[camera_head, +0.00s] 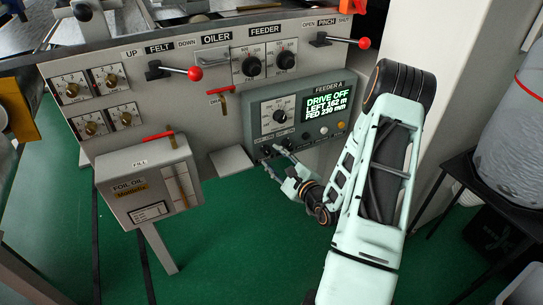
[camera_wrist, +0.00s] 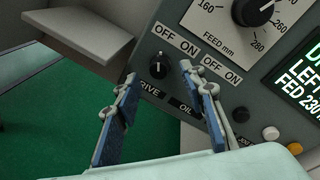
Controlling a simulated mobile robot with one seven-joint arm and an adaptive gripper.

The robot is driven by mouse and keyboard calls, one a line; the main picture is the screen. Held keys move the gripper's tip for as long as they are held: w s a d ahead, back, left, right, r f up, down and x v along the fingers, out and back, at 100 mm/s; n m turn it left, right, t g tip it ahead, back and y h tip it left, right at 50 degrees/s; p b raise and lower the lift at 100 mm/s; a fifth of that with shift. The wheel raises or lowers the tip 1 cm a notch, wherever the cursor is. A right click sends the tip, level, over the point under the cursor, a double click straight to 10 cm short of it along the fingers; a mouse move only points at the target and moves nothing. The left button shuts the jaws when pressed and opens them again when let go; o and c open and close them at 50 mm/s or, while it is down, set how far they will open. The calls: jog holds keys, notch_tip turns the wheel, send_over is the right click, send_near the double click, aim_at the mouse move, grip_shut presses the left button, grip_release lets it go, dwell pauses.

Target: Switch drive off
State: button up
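The feeder A panel (camera_head: 300,110) has a lit screen (camera_head: 327,106) reading DRIVE OFF, LEFT 162 m, FED 230 mm. In the head view my gripper (camera_head: 276,158) is at the panel's lower left. The right finger hides the knob above the OIL label.
The large feed dial (camera_wrist: 252,10) is just above. A grey shelf (camera_head: 231,160) juts out left of my gripper. The foil oil box (camera_head: 150,185) stands further left.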

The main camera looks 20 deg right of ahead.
jog(key=s+d+r, duration=0.1)
jog(key=s, duration=0.8)
jog(key=shift+s+r, duration=0.15)
jog(key=shift+s, duration=0.25)
